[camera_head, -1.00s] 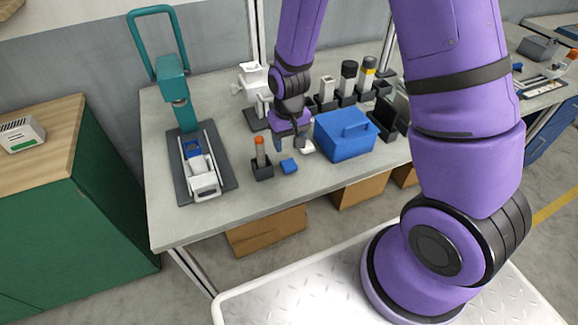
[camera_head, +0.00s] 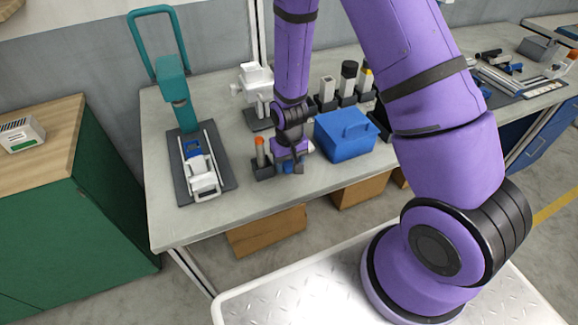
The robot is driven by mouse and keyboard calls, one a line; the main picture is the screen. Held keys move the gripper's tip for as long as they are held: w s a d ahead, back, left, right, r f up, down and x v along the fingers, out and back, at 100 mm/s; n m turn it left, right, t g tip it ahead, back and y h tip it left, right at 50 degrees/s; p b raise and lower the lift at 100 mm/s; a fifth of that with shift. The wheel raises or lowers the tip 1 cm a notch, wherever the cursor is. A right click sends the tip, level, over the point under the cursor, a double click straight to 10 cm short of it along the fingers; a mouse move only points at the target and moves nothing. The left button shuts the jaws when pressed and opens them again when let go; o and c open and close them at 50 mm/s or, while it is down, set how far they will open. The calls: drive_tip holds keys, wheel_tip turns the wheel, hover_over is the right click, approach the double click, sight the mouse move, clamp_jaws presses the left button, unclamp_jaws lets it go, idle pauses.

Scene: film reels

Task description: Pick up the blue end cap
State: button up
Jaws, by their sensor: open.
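The blue end cap (camera_head: 288,168) is a small blue block on the grey table, just right of a black holder with an orange-tipped marker. It is now mostly hidden behind my gripper. My gripper (camera_head: 290,168) points down and is open, with its fingers at the cap. I cannot tell whether the fingers touch it.
The orange-tipped marker (camera_head: 260,152) in its black holder stands close left of my gripper. A blue box with a handle (camera_head: 345,138) stands close right. A teal press (camera_head: 175,90) and a grey base with a white fixture (camera_head: 203,180) are further left. The table's front edge is near.

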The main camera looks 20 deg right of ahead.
drive_tip(key=c, duration=0.7)
drive_tip(key=shift+r, duration=0.1)
